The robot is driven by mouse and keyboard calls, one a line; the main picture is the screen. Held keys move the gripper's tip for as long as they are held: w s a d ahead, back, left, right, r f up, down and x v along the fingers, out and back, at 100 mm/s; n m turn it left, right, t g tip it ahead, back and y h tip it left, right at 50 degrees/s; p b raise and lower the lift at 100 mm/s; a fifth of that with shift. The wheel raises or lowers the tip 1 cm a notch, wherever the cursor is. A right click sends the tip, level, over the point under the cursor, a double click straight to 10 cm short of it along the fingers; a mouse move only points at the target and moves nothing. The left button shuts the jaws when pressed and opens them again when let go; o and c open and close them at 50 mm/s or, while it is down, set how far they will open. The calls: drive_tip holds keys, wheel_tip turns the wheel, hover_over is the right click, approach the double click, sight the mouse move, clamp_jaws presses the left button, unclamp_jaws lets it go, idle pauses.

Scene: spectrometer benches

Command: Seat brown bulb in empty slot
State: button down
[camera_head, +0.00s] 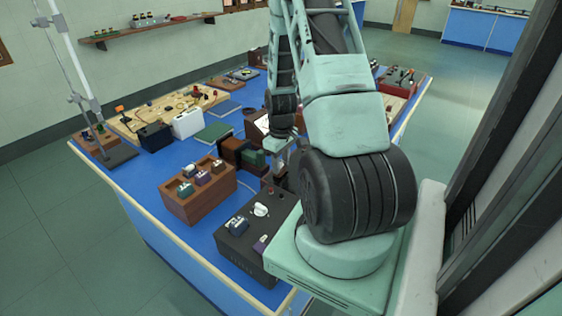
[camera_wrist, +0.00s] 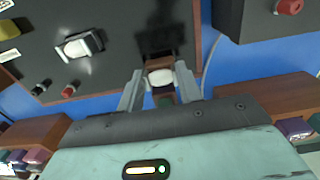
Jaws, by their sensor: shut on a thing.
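In the wrist view my gripper (camera_wrist: 160,73) is shut on the brown bulb (camera_wrist: 163,62), a small brown block with a white rounded top, held between the two grey fingers. Just beyond it is a dark square patch (camera_wrist: 160,40) on a black-topped unit (camera_wrist: 110,45); I cannot tell whether this is the empty slot or a shadow, or whether the bulb touches it. In the head view my gripper (camera_head: 279,166) is partly hidden by my arm, over the bench behind the black box. The bulb cannot be made out there.
A wooden rack (camera_head: 190,208) with several bulbs stands on the blue bench (camera_head: 160,172). A black box (camera_head: 245,248) with a white knob is at the front. In the wrist view, a white-topped piece (camera_wrist: 80,46) and a red terminal (camera_wrist: 69,91) sit on the unit.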

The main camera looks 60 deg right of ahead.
sight(281, 164)
drive_tip(key=shift+s+a+f, duration=0.1)
drive_tip(key=shift+f, duration=0.3)
drive_tip(key=c, duration=0.9)
unclamp_jaws()
drive_tip(key=shift+f, duration=0.1)
wheel_tip(281, 164, up, 18)
drive_tip(key=shift+f+b, duration=0.2)
drive_tip(key=shift+b, duration=0.4)
